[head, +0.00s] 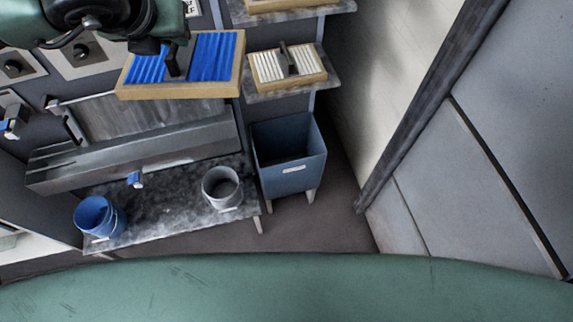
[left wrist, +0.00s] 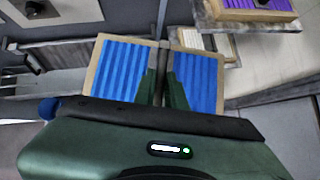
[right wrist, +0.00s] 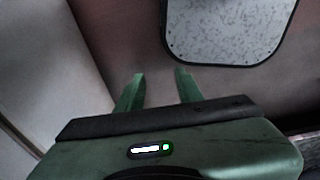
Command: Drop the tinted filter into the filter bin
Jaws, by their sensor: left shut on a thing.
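The tinted filter (head: 212,58), a blue pleated panel in a pale wooden frame, hangs in the air at the upper left of the head view. My left gripper (head: 173,66) is shut on its dark middle handle. The filter also fills the middle of the left wrist view (left wrist: 120,68), with the fingers (left wrist: 162,88) on both sides of the handle. The filter bin (head: 292,180), a blue-grey open box on legs with a white label, stands lower and to the right of the filter. My right gripper (right wrist: 160,86) is open and empty in the right wrist view.
A white pleated filter (head: 268,68) rests on a shelf (head: 295,89) above the bin. A purple filter (left wrist: 262,4) sits on a higher shelf. A bench (head: 165,213) left of the bin holds a blue bucket (head: 97,216) and a grey bucket (head: 222,188). A wall stands right.

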